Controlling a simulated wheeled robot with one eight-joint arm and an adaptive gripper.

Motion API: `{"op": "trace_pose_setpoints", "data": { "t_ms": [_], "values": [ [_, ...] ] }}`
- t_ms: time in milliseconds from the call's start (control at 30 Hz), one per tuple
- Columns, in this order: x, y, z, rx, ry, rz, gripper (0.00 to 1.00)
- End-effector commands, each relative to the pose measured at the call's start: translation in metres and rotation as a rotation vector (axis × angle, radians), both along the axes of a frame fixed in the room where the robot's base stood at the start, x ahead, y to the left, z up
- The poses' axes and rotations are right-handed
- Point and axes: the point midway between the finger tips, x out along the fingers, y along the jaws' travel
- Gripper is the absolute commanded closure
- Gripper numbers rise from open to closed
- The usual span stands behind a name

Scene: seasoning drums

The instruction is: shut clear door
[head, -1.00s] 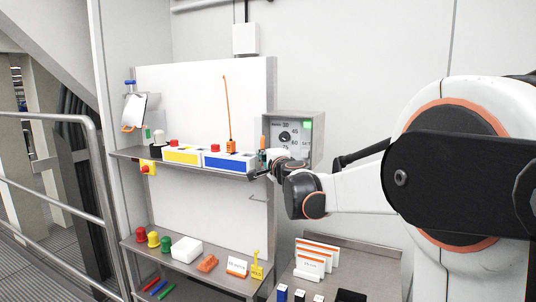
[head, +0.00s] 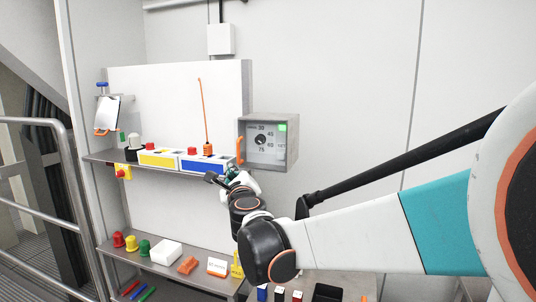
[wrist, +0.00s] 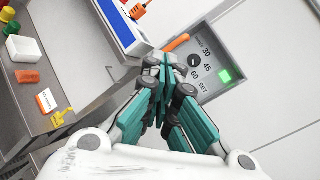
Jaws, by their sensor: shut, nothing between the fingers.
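A grey box (head: 292,145) with a dial and a green square is mounted on the wall, right of the white back panel. Its clear door cannot be made out apart from the face behind it; an orange handle (head: 240,150) stands upright at the left edge. The door looks close to the box face, but I cannot tell whether it is flush. My gripper (head: 212,178) is below and left of the handle, apart from it in the head view. In the wrist view the shut, empty fingers (wrist: 158,68) point towards the box, with the handle (wrist: 177,42) just beyond them.
The upper shelf (head: 110,157) holds a yellow-fronted box (head: 160,158) and a blue-fronted box (head: 205,165) close to my gripper. The lower shelf (head: 150,265) holds coloured knobs, a white box (head: 166,252) and orange pieces. The wall right of the grey box is free.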

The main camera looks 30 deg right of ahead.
Motion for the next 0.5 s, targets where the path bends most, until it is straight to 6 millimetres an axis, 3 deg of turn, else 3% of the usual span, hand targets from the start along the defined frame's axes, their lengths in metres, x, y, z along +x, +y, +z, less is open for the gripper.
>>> {"op": "trace_pose_setpoints", "data": {
  "t_ms": [200, 367, 500],
  "values": [
    [-0.043, 0.005, -0.004, 0.437, -0.16, -0.096, 1.0],
    [-0.059, 0.005, -0.01, 0.599, -0.229, -0.135, 1.0],
    [-0.06, 0.003, -0.012, 0.638, -0.248, -0.146, 1.0]
  ]
}}
